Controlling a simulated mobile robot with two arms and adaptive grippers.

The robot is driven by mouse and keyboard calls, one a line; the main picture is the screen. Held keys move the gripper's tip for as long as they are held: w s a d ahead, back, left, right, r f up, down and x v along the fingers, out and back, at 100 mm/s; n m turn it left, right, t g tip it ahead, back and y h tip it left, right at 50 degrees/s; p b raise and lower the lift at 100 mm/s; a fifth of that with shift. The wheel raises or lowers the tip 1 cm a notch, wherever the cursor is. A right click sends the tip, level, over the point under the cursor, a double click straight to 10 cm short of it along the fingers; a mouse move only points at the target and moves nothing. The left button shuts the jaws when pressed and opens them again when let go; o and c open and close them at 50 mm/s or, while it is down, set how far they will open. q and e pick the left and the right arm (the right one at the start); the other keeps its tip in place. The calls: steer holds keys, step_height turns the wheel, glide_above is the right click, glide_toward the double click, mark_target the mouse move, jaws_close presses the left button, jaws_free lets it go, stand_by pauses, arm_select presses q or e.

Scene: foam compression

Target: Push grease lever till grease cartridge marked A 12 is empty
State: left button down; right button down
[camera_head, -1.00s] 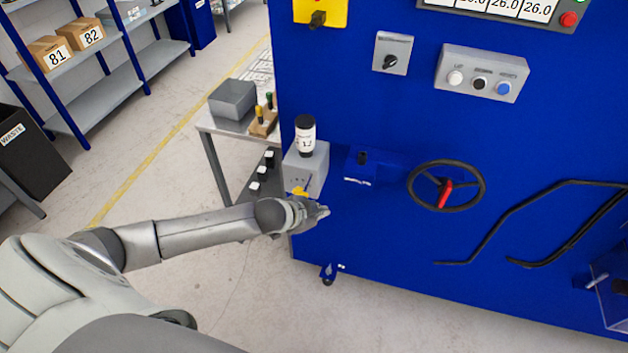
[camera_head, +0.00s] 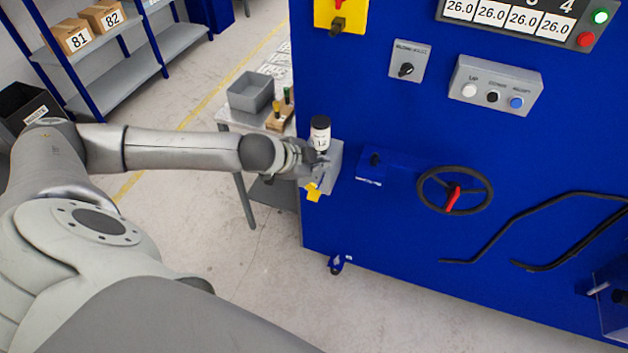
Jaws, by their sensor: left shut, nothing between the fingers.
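The grease cartridge (camera_head: 320,133) is a white and black cylinder standing upright on a grey pump box (camera_head: 332,172) on the blue machine's left edge. Its label seems to end in 12, but the rest is too small to read. The yellow grease lever (camera_head: 313,192) sticks out low on the box's front. My left gripper (camera_head: 318,162) is shut and empty, in front of the box, just below the cartridge and above the lever. I cannot tell whether it touches the box. My right gripper is not in view.
The blue machine (camera_head: 400,240) carries a handwheel (camera_head: 454,190) with a red handle, a button box (camera_head: 495,85) and black hoses. A small table (camera_head: 235,117) with a grey bin (camera_head: 251,92) stands behind my left forearm. Open floor lies below the machine.

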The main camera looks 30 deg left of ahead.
arm_select(q)
steer(key=shift+f, duration=0.15)
steer(key=b, duration=0.8)
glide_above(317, 196)
step_height(317, 196, down, 8)
steer(key=shift+r, duration=0.15)
steer(key=shift+f, duration=0.4)
steer(key=shift+f, duration=0.1)
stand_by(0.4)
steer(key=shift+f, duration=0.35)
